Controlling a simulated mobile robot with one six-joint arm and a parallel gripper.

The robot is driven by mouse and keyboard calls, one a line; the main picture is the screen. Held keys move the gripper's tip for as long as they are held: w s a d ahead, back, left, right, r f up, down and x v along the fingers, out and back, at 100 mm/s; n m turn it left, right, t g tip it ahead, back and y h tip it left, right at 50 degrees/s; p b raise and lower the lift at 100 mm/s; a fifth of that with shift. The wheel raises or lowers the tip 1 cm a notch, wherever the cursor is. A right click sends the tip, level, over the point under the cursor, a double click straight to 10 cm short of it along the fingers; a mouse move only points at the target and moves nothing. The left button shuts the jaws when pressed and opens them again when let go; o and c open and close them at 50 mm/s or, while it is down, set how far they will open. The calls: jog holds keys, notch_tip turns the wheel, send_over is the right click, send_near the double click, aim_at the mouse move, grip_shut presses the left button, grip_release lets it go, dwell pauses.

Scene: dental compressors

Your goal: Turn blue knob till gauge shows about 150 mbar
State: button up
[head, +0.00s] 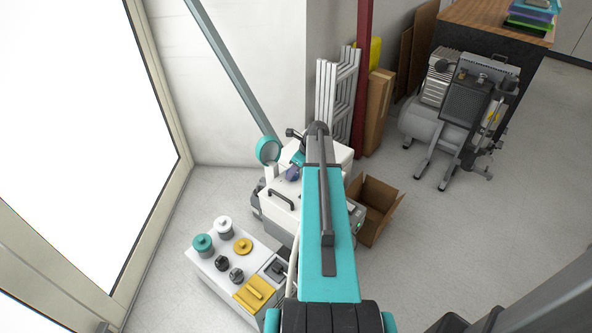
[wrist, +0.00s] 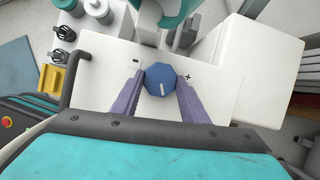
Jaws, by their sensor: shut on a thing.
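The blue knob (wrist: 160,79) sits on the white top panel of a compressor unit, with a minus mark to its left and a plus mark to its right in the wrist view. A white pointer mark on the knob points down toward my wrist. My gripper (wrist: 161,88) has its two purple fingers closed on either side of the knob. In the head view my gripper (head: 293,173) is a small purple shape at the white unit (head: 282,212). A teal-rimmed round gauge (head: 268,150) stands behind the knob; its face is not readable.
A white block with coloured knobs and pots (head: 228,262) stands at the lower left. An open cardboard box (head: 378,205) is right of the unit. Another compressor (head: 455,115) stands farther right.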

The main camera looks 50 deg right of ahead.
jog(key=shift+d+r+n+p, duration=0.1)
jog(key=shift+n+p, duration=0.25)
jog(key=shift+n, duration=0.05)
jog(key=n+p, duration=0.1)
jog(key=n+y+p, duration=0.1)
jog(key=n, duration=0.1)
jog(key=shift+w+d, duration=0.15)
jog(key=shift+d, duration=0.05)
jog(key=n+p, duration=0.1)
jog(key=n+g+y+p, duration=0.1)
jog(key=n, duration=0.1)
jog(key=shift+w+d+n+y, duration=0.1)
jog(key=shift+w+n+y, duration=0.05)
jog(key=shift+n+y, duration=0.15)
jog(key=n+g+p, duration=0.1)
jog(key=n, duration=0.1)
jog(key=n+g+p, duration=0.1)
jog(key=n, duration=0.1)
jog(key=shift+w+n+y, duration=0.1)
jog(key=shift+n+y, duration=0.2)
jog(key=shift+y, duration=0.1)
jog(key=shift+n+g+p, duration=0.4)
jog(key=shift+n+g, duration=0.4)
jog(key=shift+n, duration=1.1)
jog(key=o, duration=1.1)
jog(key=shift+c, duration=0.2)
